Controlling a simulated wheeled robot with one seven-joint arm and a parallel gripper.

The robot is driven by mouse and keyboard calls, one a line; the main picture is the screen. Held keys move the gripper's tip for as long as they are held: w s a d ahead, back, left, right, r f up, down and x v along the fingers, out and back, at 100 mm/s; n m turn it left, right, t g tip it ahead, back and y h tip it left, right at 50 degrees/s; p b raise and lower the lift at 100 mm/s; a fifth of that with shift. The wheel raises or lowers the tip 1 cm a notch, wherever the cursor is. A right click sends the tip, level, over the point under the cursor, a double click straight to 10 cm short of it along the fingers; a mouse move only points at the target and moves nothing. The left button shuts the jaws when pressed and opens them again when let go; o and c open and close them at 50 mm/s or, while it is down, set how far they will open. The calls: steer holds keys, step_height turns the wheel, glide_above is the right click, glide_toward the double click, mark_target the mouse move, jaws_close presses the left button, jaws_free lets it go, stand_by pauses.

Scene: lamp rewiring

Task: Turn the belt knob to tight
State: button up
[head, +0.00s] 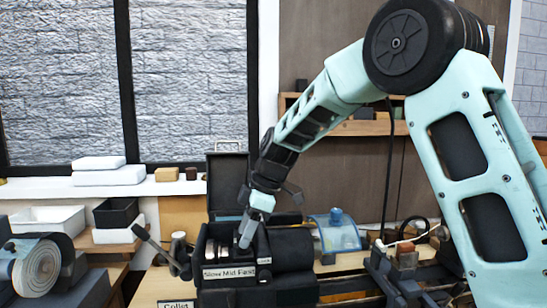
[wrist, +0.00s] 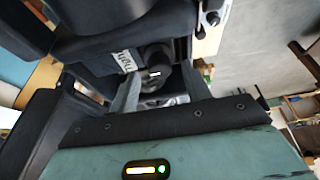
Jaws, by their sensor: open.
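My gripper (head: 247,238) points down at the dark lathe headstock (head: 285,248) in the head view. In the wrist view my gripper (wrist: 160,76) is open, with one finger on each side of a round dark knob (wrist: 155,58). The knob bears a short white mark and is likely the belt knob. I cannot tell whether the fingers touch it. A small white label (wrist: 125,60) lies beside it, its text too blurred to read surely. The knob is hidden in the head view.
A "Slow Mid Fast" label (head: 230,272) is on the headstock front. A lever (head: 150,240) sticks out at its left. A clear blue guard (head: 336,232) stands to the right. White and black trays (head: 116,213) are at the left.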

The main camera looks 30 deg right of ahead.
steer(key=b+v, duration=0.3)
steer(key=v, duration=1.3)
steer(key=shift+d+r, duration=0.2)
steer(key=shift+s, duration=0.15)
